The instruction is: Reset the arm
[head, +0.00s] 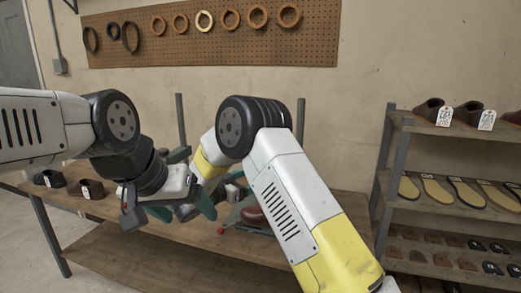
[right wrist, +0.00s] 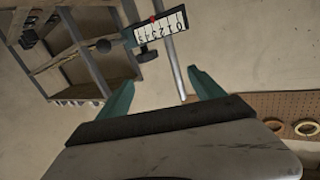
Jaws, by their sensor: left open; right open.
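My left arm comes in from the left in the head view, and its gripper (head: 194,181) is over the workbench near the middle. Its teal fingers are spread apart and I see nothing held between them. My right arm comes in from the lower right, bends at a dark joint, and reaches down beside the left gripper. The two arms overlap there, so the right gripper is partly hidden in the head view. In the right wrist view my right gripper (right wrist: 163,90) has two teal fingers wide apart, with nothing between them.
A wooden workbench (head: 165,247) stands under my arms, with dark shoes (head: 86,189) at its left. A brown shoe (head: 254,214) shows partly behind my right arm. A shelf (head: 403,121) with shoes and soles stands right. A numbered scale (right wrist: 160,27) shows beyond the right fingers.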

